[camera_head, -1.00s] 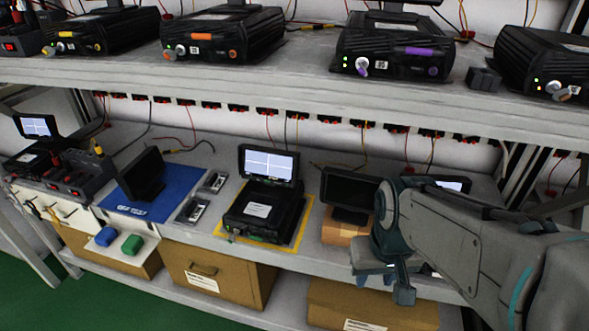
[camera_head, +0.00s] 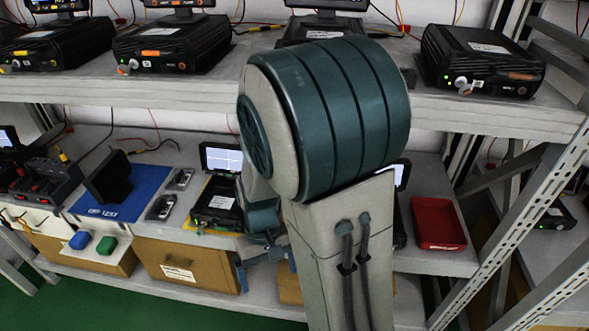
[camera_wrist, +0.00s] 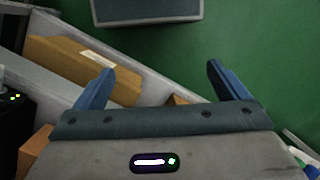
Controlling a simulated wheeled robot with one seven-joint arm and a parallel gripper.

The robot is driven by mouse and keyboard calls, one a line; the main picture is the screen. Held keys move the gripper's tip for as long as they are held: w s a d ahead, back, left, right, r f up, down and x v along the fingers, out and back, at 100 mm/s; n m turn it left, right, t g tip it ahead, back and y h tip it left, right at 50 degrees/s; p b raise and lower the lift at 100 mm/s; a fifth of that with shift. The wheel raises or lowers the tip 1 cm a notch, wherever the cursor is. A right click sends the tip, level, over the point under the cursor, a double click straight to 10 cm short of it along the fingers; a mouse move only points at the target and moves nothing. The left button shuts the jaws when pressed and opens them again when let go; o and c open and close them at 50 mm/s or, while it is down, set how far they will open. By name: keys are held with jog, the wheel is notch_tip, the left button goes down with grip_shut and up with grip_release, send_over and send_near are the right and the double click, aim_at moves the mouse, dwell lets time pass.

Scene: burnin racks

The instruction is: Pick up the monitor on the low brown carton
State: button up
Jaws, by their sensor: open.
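The monitor on the low brown carton is hidden behind my arm in the head view, and I do not see it in the wrist view. A small brown block at the lower left of the wrist view may be the low carton (camera_wrist: 36,152), but I cannot tell for sure. My gripper (camera_wrist: 160,70) is open, with nothing between its two blue fingers. In the wrist view it points down past the shelf edge toward the green floor. In the head view my gripper (camera_head: 267,270) is partly visible in front of the bench edge, right of a black unit with a lit screen (camera_head: 221,159).
A red tray (camera_head: 438,223) is on the bench at right. A dark monitor (camera_head: 109,178) stands at the blue mat (camera_head: 135,204). Labelled cardboard boxes (camera_head: 185,264) sit on the bottom shelf. The upper shelf (camera_head: 180,95) holds several black units. A rack upright (camera_head: 530,220) stands at right.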

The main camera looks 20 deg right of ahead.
jog(key=w+d+f+g+h+p, duration=0.1)
jog(key=w+d+f+h+p, duration=0.15)
jog(key=d+h+p, duration=0.55)
jog(key=w+a+r+n+t+h+p, duration=0.35)
jog(key=w+r+t+h+p, duration=0.3)
jog(key=w+r, duration=0.6)
jog(key=shift+t, duration=0.45)
jog(key=x, duration=0.2)
jog(key=s+x, duration=0.1)
jog(key=x, duration=0.4)
jog(key=shift+s+d+r+p, duration=0.15)
jog(key=shift+d+r+p, duration=0.2)
jog(key=shift+d, duration=0.35)
jog(key=shift+p+x, duration=0.6)
jog(key=shift+x, duration=2.05)
jog(key=shift+s+f, duration=0.15)
jog(key=shift+f, duration=0.05)
jog(key=c, duration=1)
